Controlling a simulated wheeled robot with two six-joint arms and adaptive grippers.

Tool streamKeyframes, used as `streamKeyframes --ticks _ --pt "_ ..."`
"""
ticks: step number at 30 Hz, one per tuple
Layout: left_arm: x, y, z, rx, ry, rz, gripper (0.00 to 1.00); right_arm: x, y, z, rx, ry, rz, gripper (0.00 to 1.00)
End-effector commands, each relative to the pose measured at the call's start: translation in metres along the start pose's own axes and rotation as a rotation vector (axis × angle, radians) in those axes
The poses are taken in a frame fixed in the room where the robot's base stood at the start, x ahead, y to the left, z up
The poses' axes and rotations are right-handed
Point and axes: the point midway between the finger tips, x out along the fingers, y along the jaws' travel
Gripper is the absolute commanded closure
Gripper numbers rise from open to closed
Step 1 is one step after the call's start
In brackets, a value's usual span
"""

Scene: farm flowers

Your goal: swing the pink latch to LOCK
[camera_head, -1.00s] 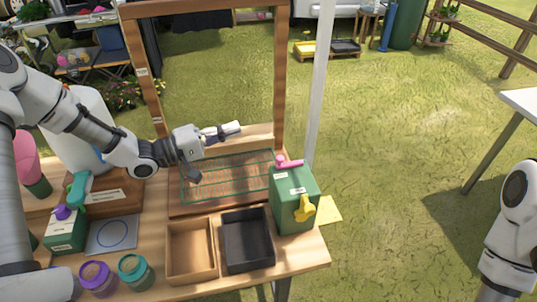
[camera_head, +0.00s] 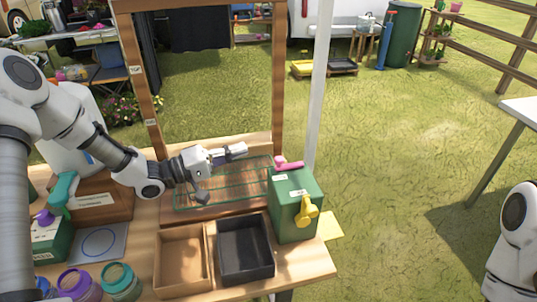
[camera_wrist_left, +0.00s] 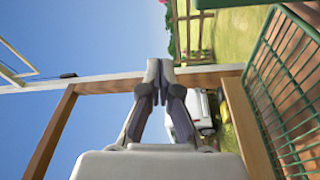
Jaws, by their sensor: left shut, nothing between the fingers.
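The pink latch (camera_head: 289,165) lies on top of the green box (camera_head: 294,205) at the right end of the workbench. A yellow knob (camera_head: 306,211) sits on the box's front face. Small labels on the box are too small to read. My left gripper (camera_head: 240,151) is shut and empty, left of the latch and above the green wire rack, apart from the latch. In the left wrist view its fingertips (camera_wrist_left: 159,66) meet, and the latch is out of that view. My right gripper is out of view; only part of my right arm shows at the right edge.
A wooden frame (camera_head: 279,75) stands behind the green wire rack (camera_head: 220,188), which also shows in the left wrist view (camera_wrist_left: 288,95). A wooden tray (camera_head: 182,287) and a black tray (camera_head: 246,276) lie in front. A white post (camera_head: 318,90) rises behind the box.

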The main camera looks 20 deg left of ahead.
Motion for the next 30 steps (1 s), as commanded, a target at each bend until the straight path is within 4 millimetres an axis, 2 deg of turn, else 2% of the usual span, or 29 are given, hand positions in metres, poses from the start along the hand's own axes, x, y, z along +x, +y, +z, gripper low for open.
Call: streamKeyframes --ticks 11,15,18,30 --pt "0.083 0.001 0.002 0.003 -0.006 -0.001 1.0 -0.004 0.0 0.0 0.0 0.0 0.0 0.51" --pt "0.071 0.001 0.025 -0.004 -0.001 0.0 1.0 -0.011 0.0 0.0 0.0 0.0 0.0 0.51" --pt "0.068 0.001 0.034 -0.002 0.0 0.0 1.0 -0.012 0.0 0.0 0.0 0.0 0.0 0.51" --pt "0.066 0.0 0.038 0.0 0.0 0.001 1.0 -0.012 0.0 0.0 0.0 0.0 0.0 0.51"
